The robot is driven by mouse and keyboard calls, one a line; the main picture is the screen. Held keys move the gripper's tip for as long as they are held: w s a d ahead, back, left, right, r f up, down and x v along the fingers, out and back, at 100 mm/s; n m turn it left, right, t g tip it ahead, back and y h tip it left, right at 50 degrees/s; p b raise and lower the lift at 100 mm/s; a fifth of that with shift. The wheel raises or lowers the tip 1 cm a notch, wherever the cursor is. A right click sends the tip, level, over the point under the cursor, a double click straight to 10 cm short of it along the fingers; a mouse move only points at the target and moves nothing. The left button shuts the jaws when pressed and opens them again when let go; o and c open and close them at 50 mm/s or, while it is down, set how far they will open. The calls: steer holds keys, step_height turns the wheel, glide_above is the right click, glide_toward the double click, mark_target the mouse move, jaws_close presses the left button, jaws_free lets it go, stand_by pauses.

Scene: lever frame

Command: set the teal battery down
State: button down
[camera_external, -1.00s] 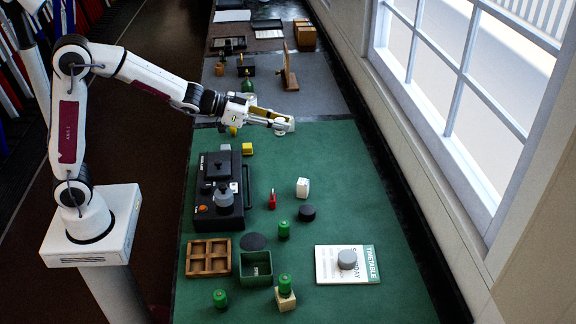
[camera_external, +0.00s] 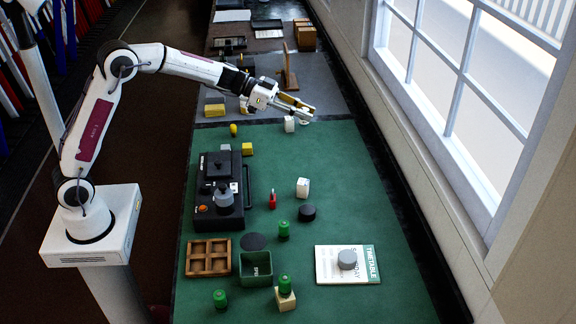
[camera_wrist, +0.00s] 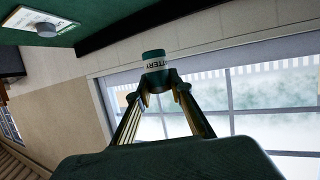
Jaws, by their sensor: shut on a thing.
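The teal battery (camera_wrist: 155,62) shows at the fingertips in the wrist view, with a teal end and a white band lettered "BATTERY". My gripper (camera_wrist: 158,88) is shut on it, one finger on each side. In the external view my gripper (camera_external: 306,113) is held out over the far part of the bench, near the edge of the green mat (camera_external: 345,190). The battery is small and hard to make out there. I see no support touching it in the wrist view.
A white block (camera_external: 289,124) lies close under my gripper. The window wall (camera_external: 400,130) borders the right side.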

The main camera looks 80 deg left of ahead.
steer(key=shift+w+a+f+m+g+h, duration=0.3)
steer(key=shift+a+f+m+h, duration=0.2)
steer(key=shift+a+f+h, duration=0.1)
steer(key=s+f+m+g+h, duration=0.6)
steer(key=s+f+m, duration=0.2)
steer(key=s+f, duration=0.1)
steer(key=shift+s+a+g+h, duration=0.3)
steer(key=shift+s+a, duration=0.15)
steer(key=shift+s, duration=0.05)
steer(key=shift+f, duration=3.1)
steer(key=shift+f, duration=0.1)
steer(key=shift+f, duration=1.75)
